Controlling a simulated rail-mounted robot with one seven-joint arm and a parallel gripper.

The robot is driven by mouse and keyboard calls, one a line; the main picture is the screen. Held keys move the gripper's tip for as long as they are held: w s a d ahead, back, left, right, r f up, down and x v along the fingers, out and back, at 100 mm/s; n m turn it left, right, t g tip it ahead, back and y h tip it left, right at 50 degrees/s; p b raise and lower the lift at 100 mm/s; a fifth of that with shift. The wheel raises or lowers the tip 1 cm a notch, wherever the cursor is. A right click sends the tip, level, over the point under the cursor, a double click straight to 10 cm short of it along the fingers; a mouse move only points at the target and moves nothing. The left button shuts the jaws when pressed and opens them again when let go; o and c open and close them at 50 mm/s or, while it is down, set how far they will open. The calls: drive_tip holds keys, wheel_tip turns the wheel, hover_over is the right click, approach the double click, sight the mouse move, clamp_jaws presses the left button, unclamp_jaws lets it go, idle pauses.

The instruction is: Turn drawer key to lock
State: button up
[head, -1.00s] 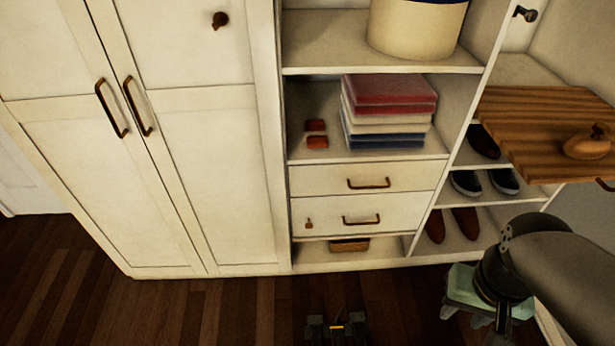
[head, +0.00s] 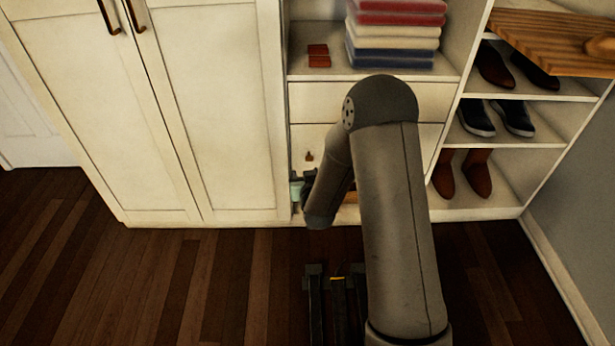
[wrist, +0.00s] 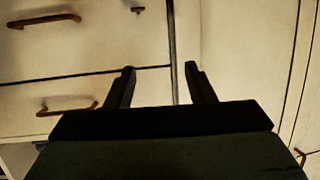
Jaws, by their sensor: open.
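The lower drawer (head: 327,135) has a small brown key (head: 309,156) at its left side, with my arm covering the drawer's right part and handle. In the wrist view, which looks upside down, the key (wrist: 137,9) shows at the top edge, beside the lower drawer's handle (wrist: 45,18). My gripper (wrist: 160,70) is open and empty, with both fingers pointing at the cabinet front near the drawer's side edge. The fingers are apart from the key. In the head view my forearm and wrist hide most of the gripper, just below and left of the key.
The upper drawer (head: 330,98) is closed, with its handle (wrist: 67,105) showing in the wrist view. Tall wardrobe doors (head: 220,110) stand left. Shelves with several shoes (head: 475,118) are right. Folded towels (head: 395,40) and red boxes (head: 318,56) sit above. The wood floor (head: 180,285) is clear at left.

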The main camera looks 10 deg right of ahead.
wheel_tip(320, 180, down, 11)
drive_tip(key=d+m+t+h+b, duration=0.1)
drive_tip(key=t+h+b, duration=0.1)
drive_tip(key=t+b, duration=0.15)
drive_tip(key=b, duration=0.5)
approach(309, 156)
drive_tip(key=w, duration=0.6)
drive_tip(key=shift+w+d+f, duration=0.25)
drive_tip(key=shift+d, duration=0.15)
drive_tip(key=c, duration=1)
